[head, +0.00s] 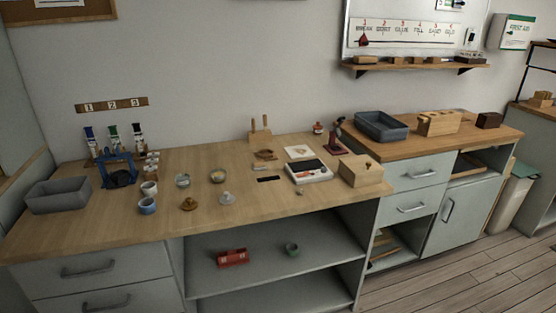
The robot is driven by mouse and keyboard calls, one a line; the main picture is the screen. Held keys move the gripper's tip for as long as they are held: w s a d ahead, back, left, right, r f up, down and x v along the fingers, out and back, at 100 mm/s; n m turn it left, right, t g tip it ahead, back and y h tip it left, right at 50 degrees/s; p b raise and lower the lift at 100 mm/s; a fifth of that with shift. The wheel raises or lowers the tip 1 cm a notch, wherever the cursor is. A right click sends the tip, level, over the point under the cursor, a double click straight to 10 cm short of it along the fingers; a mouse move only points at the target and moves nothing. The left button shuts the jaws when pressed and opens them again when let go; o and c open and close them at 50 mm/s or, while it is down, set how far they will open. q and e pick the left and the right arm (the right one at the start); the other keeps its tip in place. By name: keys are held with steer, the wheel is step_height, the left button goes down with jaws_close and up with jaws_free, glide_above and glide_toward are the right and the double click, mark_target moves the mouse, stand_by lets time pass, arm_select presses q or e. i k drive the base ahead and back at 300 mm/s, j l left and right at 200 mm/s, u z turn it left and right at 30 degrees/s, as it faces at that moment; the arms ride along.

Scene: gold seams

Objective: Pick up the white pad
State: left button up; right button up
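A small white square (299,152), which looks like the white pad, lies flat towards the back right of the wooden worktop (190,222). It has a pale brownish mark in its middle. It lies just behind a white and dark flat device (309,171) that looks like a scale. Neither of my grippers shows in the head view.
A wooden block box (360,172) and a dark red stand (338,138) are right of the pad. A brown piece (264,154) lies to its left. Small bowls and cups (148,206) stand further left. A grey bin (57,195) is at far left. The front worktop edge is mostly clear.

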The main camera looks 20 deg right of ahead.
mark_target(259, 165)
steer(key=i+l+u, duration=0.15)
steer(key=u, duration=0.6)
steer(key=i+l+u, duration=0.1)
steer(key=l+u, duration=0.15)
steer(key=l, duration=0.2)
steer(key=l+u, duration=0.25)
steer(key=l, duration=0.2)
